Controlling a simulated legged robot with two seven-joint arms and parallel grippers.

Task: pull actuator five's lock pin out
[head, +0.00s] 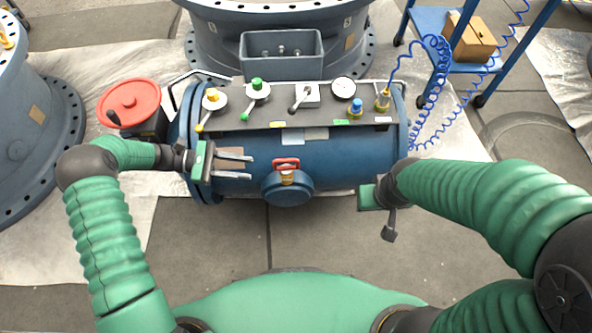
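The actuator is a blue horizontal cylinder (345,160) with a dark top panel (300,117). A red handle (287,163) stands above a round blue cap (288,188) on its front; this may be the lock pin, but no number is readable. My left gripper (252,167) is over the cylinder's left front, fingers pointing right toward the handle. Its two fingers are apart with nothing between them, and a gap separates them from the handle. My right gripper (389,236) is near the cylinder's lower right end; its fingers are not clear.
The panel carries small levers, a white gauge (343,89) and a blue knob (356,106). A red handwheel (130,103) is at the left end. A coiled blue hose (437,70) rises at the right beside a blue cart (430,18) with a cardboard box (469,40). The floor in front is clear.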

